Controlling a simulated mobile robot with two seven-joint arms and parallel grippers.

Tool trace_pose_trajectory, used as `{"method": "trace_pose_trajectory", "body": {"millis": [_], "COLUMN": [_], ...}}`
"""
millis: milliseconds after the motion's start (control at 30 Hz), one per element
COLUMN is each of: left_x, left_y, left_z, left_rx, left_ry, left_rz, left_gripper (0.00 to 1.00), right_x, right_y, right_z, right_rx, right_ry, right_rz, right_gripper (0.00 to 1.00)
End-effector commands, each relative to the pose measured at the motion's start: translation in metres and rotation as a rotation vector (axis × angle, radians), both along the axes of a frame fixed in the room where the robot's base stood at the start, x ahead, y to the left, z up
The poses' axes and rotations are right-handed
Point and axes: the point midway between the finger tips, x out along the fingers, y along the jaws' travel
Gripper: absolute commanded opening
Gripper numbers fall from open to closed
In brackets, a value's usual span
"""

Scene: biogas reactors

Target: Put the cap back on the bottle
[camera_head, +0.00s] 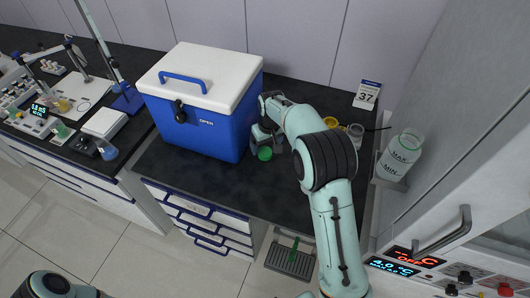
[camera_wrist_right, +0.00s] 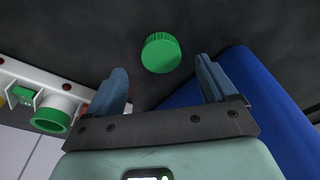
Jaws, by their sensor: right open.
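A green ribbed cap (camera_head: 264,153) lies on the dark bench top, just right of the blue cooler. In the wrist view the cap (camera_wrist_right: 161,53) lies beyond and between my two fingertips. My right gripper (camera_head: 265,140) is open and empty above the bench beside the cap; its fingers (camera_wrist_right: 163,82) are apart, not touching the cap. A clear bottle (camera_head: 402,155) with MAX and MIN marks stands at the right, by the grey cabinet; I see no cap on it. My left gripper is out of view; only part of my left arm shows at bottom left.
The blue cooler with a white lid (camera_head: 202,105) stands close left of my right gripper. Two small jars (camera_head: 355,131) and a calendar stand (camera_head: 367,95) are at the back right. The bench front (camera_head: 290,190) is clear. A drain tray (camera_head: 290,260) sits below.

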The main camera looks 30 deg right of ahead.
Motion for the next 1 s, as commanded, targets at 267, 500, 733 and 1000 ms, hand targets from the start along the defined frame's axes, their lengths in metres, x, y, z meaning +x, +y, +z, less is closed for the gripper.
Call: {"method": "trace_pose_trajectory", "body": {"millis": [267, 500, 733, 1000], "left_x": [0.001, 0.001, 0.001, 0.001], "left_y": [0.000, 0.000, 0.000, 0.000], "left_z": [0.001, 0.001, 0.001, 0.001], "left_rx": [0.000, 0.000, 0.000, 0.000], "left_ry": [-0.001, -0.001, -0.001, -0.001], "left_rz": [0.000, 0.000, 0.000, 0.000], "left_gripper": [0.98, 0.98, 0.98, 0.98], "right_x": [0.004, 0.005, 0.004, 0.004], "right_y": [0.002, 0.002, 0.001, 0.002], "right_z": [-0.035, -0.036, -0.036, -0.036], "right_rx": [0.000, 0.000, 0.000, 0.000], "right_ry": [0.001, 0.000, 0.000, 0.000], "right_rz": [-0.001, -0.001, -0.001, -0.001], "right_gripper": [0.85, 0.85, 0.53, 0.22]}}
